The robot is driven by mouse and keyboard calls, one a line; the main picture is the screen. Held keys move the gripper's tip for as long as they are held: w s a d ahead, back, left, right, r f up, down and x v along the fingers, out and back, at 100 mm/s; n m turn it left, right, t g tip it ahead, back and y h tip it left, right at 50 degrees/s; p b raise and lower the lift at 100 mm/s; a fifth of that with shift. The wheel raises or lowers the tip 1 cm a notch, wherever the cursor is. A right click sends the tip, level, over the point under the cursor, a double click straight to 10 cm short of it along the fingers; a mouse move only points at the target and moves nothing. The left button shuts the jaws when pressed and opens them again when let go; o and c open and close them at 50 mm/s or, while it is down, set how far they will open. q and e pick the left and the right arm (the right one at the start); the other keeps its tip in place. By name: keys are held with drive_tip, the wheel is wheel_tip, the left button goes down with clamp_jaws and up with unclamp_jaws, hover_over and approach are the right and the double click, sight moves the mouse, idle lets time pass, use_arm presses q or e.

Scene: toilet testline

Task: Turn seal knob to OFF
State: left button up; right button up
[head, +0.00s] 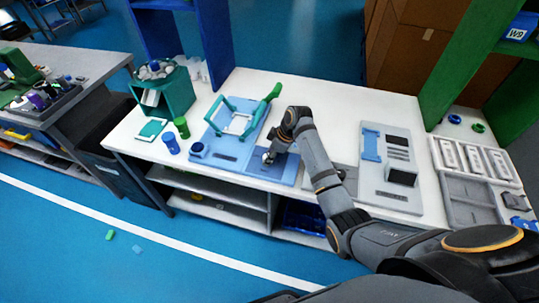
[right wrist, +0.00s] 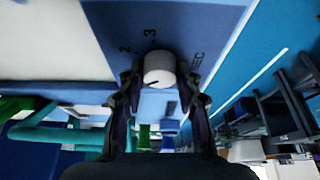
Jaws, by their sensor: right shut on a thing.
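The seal knob (right wrist: 159,69) is a pale round knob with a short dark pointer mark on its face. It sits on a blue panel (right wrist: 205,25) printed with "2", "3" and "SEC". The mark points toward the lower left in the right wrist view. My right gripper (right wrist: 162,80) has a finger on each side of the knob and is shut on it. In the head view my right gripper (head: 268,157) reaches down to the blue machine (head: 222,158), and the knob is mostly hidden there. No OFF label is readable. My left gripper is not in view.
A teal frame with a green handle (head: 268,98) stands on the blue machine beside my right gripper. Blue (head: 171,144) and green (head: 182,127) cups and a teal bin (head: 178,95) are at left. A grey panel (head: 372,175) lies right of my arm.

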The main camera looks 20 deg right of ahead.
drive_tip(key=shift+w+r+n+g+y+p, duration=0.1)
drive_tip(key=shift+n+g+y+p, duration=0.25)
drive_tip(key=shift+n, duration=0.85)
drive_tip(key=shift+n+g, duration=0.35)
drive_tip(key=shift+n, duration=0.45)
drive_tip(key=n+g, duration=0.1)
drive_tip(key=n, duration=0.1)
drive_tip(key=n+b, duration=0.1)
drive_tip(key=n, duration=0.1)
drive_tip(key=shift+w+n+g+b, duration=0.15)
drive_tip(key=shift+n+g+b, duration=0.15)
drive_tip(key=shift+n+g, duration=0.1)
drive_tip(key=o, duration=1.2)
drive_tip(key=shift+c, duration=0.2)
drive_tip(key=shift+d, duration=0.1)
drive_tip(key=v, duration=1.1)
drive_tip(key=shift+d+r, duration=0.2)
drive_tip(key=shift+r, duration=0.15)
drive_tip(key=shift+w, duration=0.15)
